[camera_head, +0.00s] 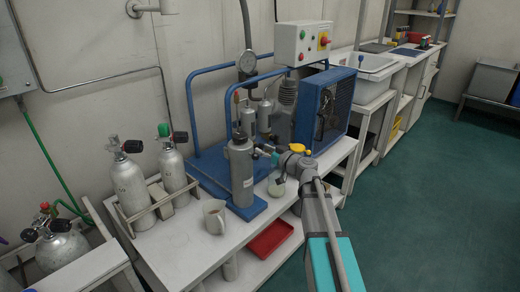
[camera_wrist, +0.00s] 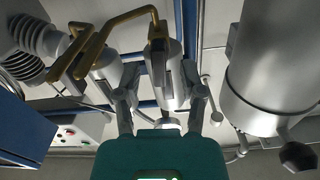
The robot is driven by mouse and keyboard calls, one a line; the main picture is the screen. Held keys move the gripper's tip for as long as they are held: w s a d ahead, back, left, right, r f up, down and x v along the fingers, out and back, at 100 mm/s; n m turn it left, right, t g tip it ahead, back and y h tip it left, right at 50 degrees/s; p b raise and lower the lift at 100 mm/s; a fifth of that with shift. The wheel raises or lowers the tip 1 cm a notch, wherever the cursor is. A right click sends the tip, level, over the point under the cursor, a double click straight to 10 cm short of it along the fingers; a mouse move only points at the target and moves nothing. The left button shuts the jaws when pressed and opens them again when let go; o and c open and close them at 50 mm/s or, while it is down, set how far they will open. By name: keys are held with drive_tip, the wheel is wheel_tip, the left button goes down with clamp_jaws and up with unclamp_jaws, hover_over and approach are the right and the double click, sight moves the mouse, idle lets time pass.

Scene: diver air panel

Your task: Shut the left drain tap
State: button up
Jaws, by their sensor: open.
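Two small silver separator cylinders show behind the big grey cylinder in the head view, the left one (camera_head: 249,120) and the right one (camera_head: 265,115). The wrist view is upside down against the head view, so the left separator (camera_wrist: 165,78) is in its middle and the right one (camera_wrist: 107,66) is to its left. Brass drain tap levers, the left one (camera_wrist: 128,18) among them, are at the top of the wrist view and partly overlap. My gripper (camera_wrist: 162,95) is open, its fingers either side of the left separator in view. Contact cannot be told; in the head view my gripper (camera_head: 262,150) largely hides the taps.
The big grey cylinder (camera_head: 240,172) stands close left of my gripper and fills the right of the wrist view (camera_wrist: 270,75). A glass jar (camera_head: 277,186) sits below my wrist. A jug (camera_head: 214,216) is on the bench. The blue compressor frame (camera_head: 205,168) surrounds the separators.

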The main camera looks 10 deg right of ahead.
drive_tip(key=shift+x, duration=0.8)
